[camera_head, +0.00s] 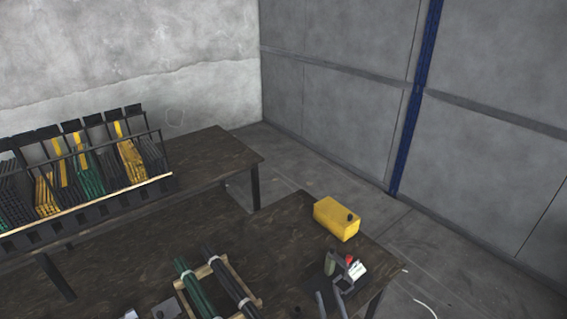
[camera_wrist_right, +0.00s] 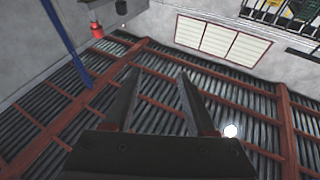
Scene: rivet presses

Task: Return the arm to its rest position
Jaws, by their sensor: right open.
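My right gripper (camera_wrist_right: 160,85) shows in the right wrist view with its two dark fingers apart and nothing between them. It points up toward the roof, away from any table. In the head view, dark forked parts show near the bottom right, by the table corner; I cannot tell clearly whether they are my gripper or a tool. My left gripper does not show clearly in either view.
A dark table (camera_head: 290,230) holds a yellow box (camera_head: 337,218), a small red and white item (camera_head: 356,269), and a wooden frame (camera_head: 259,301) with green and black rods. A rack (camera_head: 90,215) of coloured parts stands at the left. Bare floor (camera_head: 400,235) lies right of the table.

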